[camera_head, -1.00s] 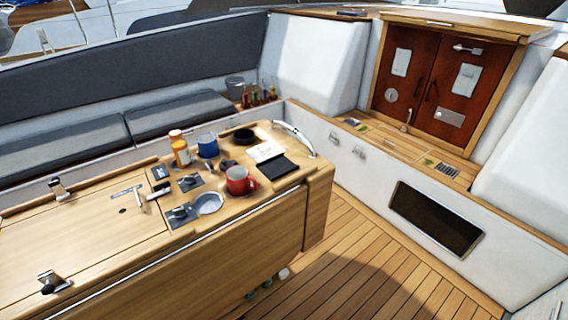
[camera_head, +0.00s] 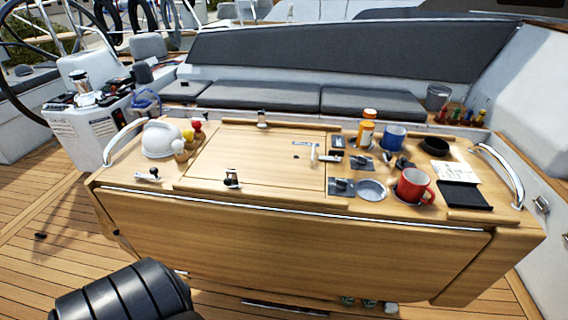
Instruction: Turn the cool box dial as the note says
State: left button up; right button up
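A wooden cockpit table (camera_head: 300,235) stands in front of me. On its right half are small grey plates with dark knobs: one plate (camera_head: 362,163) in the middle, one plate (camera_head: 341,187) nearer me and one small dark plate (camera_head: 338,142) farther back. I cannot tell which knob is the cool box dial, nor read any settings. A white paper with writing (camera_head: 436,172), probably the note, lies at the right, behind a black flat pad (camera_head: 463,195); its words are too small to read. Neither gripper shows.
A red mug (camera_head: 412,186), blue mug (camera_head: 394,137), orange bottles (camera_head: 366,130), metal dish (camera_head: 371,190) and black bowl (camera_head: 436,145) crowd around the plates. A metal rail (camera_head: 503,170) edges the right end.

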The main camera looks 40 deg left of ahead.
aim_at(342, 183)
jog(key=l+u, duration=0.15)
jog(key=u, duration=0.25)
jog(key=i+l+u, duration=0.1)
jog(key=u, duration=0.3)
jog(key=l+u, duration=0.2)
jog(key=u, duration=0.2)
jog(key=l+u, duration=0.2)
jog(key=u, duration=0.2)
jog(key=l+u, duration=0.15)
jog(key=u, duration=0.25)
jog(key=k+l+u, duration=0.1)
jog(key=l, duration=0.35)
jog(key=k+l+u, duration=0.15)
jog(key=l, duration=0.25)
jog(key=k+l+u, duration=0.1)
jog(key=l, duration=0.3)
jog(key=k+l+u, duration=0.15)
jog(key=k+l, duration=0.15)
jog(key=k+l+u, duration=0.1)
jog(key=l, duration=0.35)
jog(key=u, duration=0.95)
